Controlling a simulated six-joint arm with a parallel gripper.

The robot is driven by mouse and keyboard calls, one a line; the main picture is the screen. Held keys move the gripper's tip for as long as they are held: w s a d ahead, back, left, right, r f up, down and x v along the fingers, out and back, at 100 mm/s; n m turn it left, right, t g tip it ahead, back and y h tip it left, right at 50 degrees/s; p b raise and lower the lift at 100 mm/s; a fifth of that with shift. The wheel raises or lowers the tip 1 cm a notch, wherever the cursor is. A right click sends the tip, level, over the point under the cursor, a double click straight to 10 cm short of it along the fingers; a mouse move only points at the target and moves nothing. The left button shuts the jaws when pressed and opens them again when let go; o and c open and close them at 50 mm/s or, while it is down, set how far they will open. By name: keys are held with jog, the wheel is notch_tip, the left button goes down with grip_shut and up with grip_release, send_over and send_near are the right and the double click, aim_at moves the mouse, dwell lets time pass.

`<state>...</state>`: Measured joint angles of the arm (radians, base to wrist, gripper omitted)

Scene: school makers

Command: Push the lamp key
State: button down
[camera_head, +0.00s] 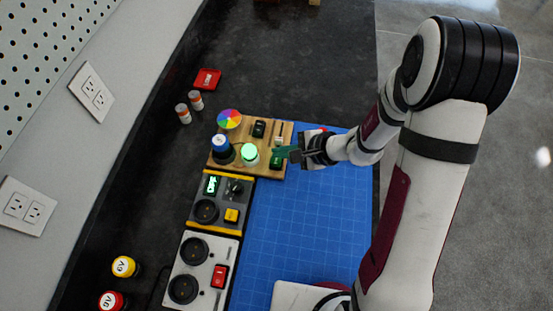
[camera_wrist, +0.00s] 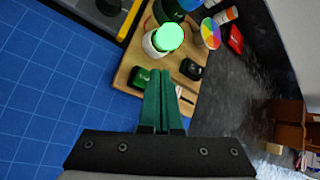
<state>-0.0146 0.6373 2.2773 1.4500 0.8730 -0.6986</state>
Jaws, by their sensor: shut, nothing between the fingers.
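A wooden board (camera_head: 269,172) carries a glowing green lamp (camera_head: 250,152), which is also bright in the wrist view (camera_wrist: 168,37). A dark green key (camera_head: 276,161) sits on the board's right edge; it shows left of the fingertips in the wrist view (camera_wrist: 139,77). A black block (camera_head: 259,129) sits farther up the board. I cannot tell for sure which is the lamp key. My gripper (camera_head: 283,152) has its green fingers together and empty. The tips (camera_wrist: 160,74) are over the board beside the dark green key; I cannot tell whether they touch it.
A blue-topped cylinder (camera_head: 221,143) and a colour wheel (camera_head: 229,119) are on the board. A grey panel (camera_head: 219,217) and a white panel with a red switch (camera_head: 219,277) are nearer. A blue grid mat (camera_head: 310,225) is mostly clear. A red tray (camera_head: 207,79) lies behind.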

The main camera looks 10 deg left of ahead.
aim_at(281, 161)
jog(key=shift+r, duration=0.15)
notch_tip(281, 161, up, 6)
jog(key=shift+f, duration=0.1)
dwell(0.4)
dwell(1.2)
